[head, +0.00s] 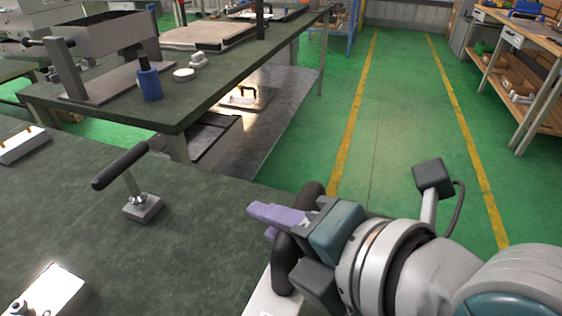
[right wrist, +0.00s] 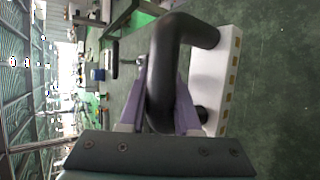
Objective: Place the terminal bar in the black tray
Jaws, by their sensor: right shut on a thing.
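The terminal bar (right wrist: 225,80) is a white bar with a row of brass-coloured terminals and a thick black curved handle (right wrist: 165,70). My right gripper (right wrist: 168,100) has purple fingers shut on this handle. In the head view my right gripper (head: 282,218) is at the right edge of the near table, with a white part of the terminal bar (head: 262,300) below it, mostly hidden by the gripper and handle. I cannot tell whether the bar touches the table. I cannot make out a black tray with certainty. My left gripper is not in view.
A toggle clamp with a black handle (head: 122,165) stands on the near table (head: 190,240). White blocks lie at the left (head: 22,146) and lower left (head: 45,292). A second table (head: 185,105) behind carries a metal fixture (head: 100,50) and a blue cylinder (head: 149,82). Green floor is open at right.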

